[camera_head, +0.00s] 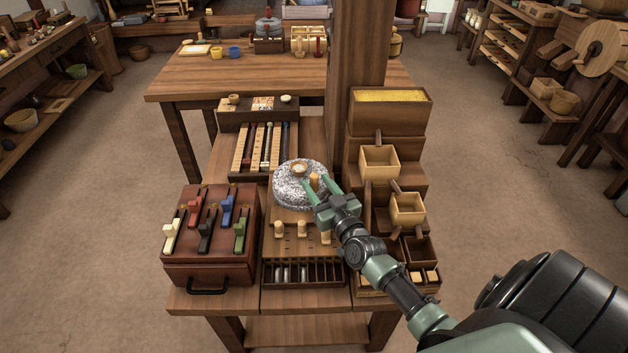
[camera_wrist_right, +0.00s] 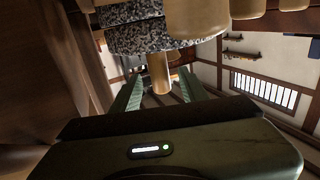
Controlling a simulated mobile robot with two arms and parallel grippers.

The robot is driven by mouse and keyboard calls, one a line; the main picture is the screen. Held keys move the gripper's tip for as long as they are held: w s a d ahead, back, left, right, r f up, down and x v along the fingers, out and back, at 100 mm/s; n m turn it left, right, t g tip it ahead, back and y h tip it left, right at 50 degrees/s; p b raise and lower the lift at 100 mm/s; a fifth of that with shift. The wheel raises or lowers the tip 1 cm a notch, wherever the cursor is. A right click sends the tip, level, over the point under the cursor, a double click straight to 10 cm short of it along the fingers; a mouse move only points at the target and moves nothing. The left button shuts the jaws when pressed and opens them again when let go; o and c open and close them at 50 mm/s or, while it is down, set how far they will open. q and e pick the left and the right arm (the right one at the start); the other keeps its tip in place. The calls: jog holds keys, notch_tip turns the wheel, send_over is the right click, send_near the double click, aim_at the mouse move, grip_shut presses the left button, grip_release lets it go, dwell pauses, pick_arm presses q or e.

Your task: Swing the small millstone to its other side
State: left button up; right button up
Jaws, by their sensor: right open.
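The small millstone (camera_head: 287,192) is a round, speckled grey stone with a small wooden cup-like eye (camera_head: 299,168) in its top, on a wooden stand. A short upright wooden handle peg (camera_head: 314,181) stands on its right side in the head view. My right gripper (camera_head: 317,186) is open, with its fingertips at the peg. In the right wrist view the peg (camera_wrist_right: 159,72) stands between the two green fingers (camera_wrist_right: 160,90), and the speckled stone (camera_wrist_right: 135,32) shows beside it. I cannot tell whether a finger touches the peg. My left gripper is not in view.
A red-brown box with coloured levers (camera_head: 212,262) stands left of the stone. Wooden pegs (camera_head: 302,229) and a slotted rack (camera_head: 300,286) lie in front. Stepped wooden boxes (camera_head: 379,163) stand close on the right, and a thick post (camera_head: 357,60) rises behind.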

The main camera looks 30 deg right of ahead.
aim_at(301, 174)
jog(key=shift+w+d, duration=0.15)
jog(key=shift+w, duration=1.1)
grip_shut()
dwell(0.5)
